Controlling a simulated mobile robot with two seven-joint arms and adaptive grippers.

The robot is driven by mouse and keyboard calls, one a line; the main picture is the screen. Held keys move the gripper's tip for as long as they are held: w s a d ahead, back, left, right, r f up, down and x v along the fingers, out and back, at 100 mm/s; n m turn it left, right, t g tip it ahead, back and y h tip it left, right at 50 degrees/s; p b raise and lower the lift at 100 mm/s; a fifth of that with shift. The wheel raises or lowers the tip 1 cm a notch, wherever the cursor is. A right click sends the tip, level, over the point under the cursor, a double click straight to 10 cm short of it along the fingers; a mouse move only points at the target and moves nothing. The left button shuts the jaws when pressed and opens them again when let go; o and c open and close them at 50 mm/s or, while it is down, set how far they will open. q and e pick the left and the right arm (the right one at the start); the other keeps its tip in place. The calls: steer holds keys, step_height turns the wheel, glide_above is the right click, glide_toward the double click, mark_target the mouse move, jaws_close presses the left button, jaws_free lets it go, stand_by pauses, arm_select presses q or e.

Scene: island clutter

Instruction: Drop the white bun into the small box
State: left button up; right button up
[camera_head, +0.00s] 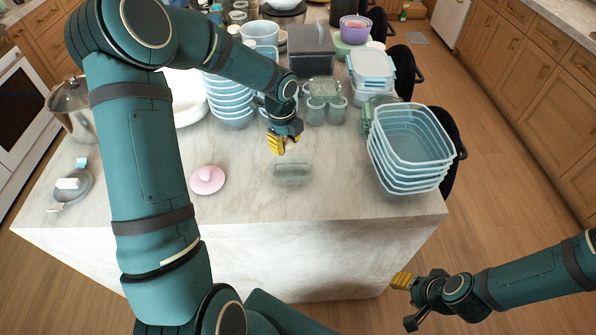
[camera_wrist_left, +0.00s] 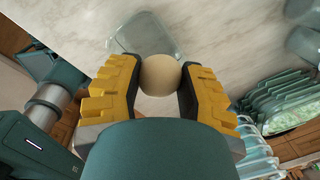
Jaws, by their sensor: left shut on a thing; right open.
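A pale, round bun (camera_wrist_left: 160,75) sits between the yellow fingers of my left gripper (camera_wrist_left: 158,88) in the left wrist view. My left gripper (camera_head: 277,145) is shut on it and holds it above the island top. In the head view the fingers mostly hide the bun. A small clear box (camera_head: 292,173) stands on the marble just below and in front of that gripper. The box also shows in the left wrist view (camera_wrist_left: 139,38), beyond the bun and partly hidden by it. My right gripper (camera_head: 403,300) is open and empty, out past the front of the island.
A pink lid (camera_head: 207,180) lies left of the box. Stacked blue tubs (camera_head: 408,150) stand at the right edge, and stacked bowls (camera_head: 229,95) stand behind on the left. Small lidded jars (camera_head: 325,108) stand behind the box. The marble (camera_head: 245,205) around the box is clear.

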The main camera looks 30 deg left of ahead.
arm_select(q)
steer(key=shift+s+d+f, duration=0.1)
steer(key=shift+d, duration=0.1)
steer(key=shift+f, duration=0.15)
steer(key=b, duration=0.5)
glide_above(287, 173)
step_height(287, 173, down, 6)
steer(key=shift+r, duration=0.15)
steer(key=shift+d, duration=0.1)
steer(key=o, duration=1)
steer(key=shift+c, duration=0.2)
steer(key=shift+r, duration=0.1)
steer(key=r, duration=0.8)
steer(key=s+r, duration=0.1)
steer(key=r, duration=0.3)
